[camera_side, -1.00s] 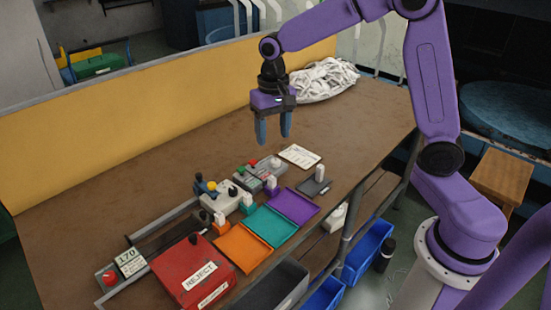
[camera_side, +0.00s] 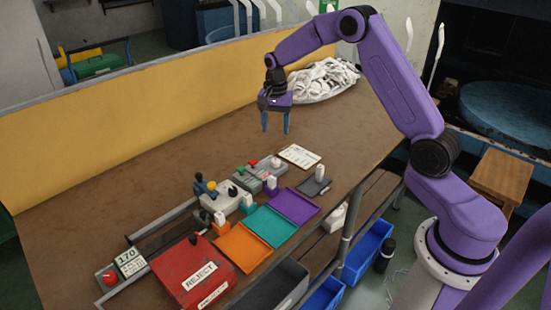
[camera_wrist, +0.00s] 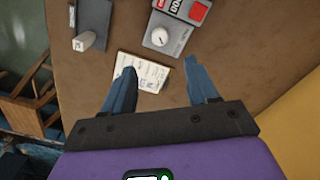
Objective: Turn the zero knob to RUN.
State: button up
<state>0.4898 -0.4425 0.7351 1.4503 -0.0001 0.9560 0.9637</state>
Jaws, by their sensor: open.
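The zero knob appears to be the round white knob (camera_side: 275,162) on a low grey box (camera_side: 252,177) with red and green parts. In the wrist view the white knob (camera_wrist: 159,37) sits on the grey box's near end, beyond my fingertips, with a red block behind it. Its pointer direction and any RUN mark are too small to read. My gripper (camera_side: 276,131) is open and empty, held above the brown table behind the box. In the wrist view its two blue fingers (camera_wrist: 160,70) are spread, with the knob ahead of the gap.
A printed card (camera_side: 300,156) lies beside the box. A dark plate (camera_side: 312,187) bears a white peg. Purple (camera_side: 294,207), teal (camera_side: 270,231) and orange (camera_side: 243,247) trays and a red REJECT box (camera_side: 193,270) lie nearer.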

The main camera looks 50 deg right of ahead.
aim_at(276, 161)
notch_tip(276, 161, down, 13)
jog(key=shift+r, duration=0.15)
dwell(0.4)
jog(key=c, duration=1)
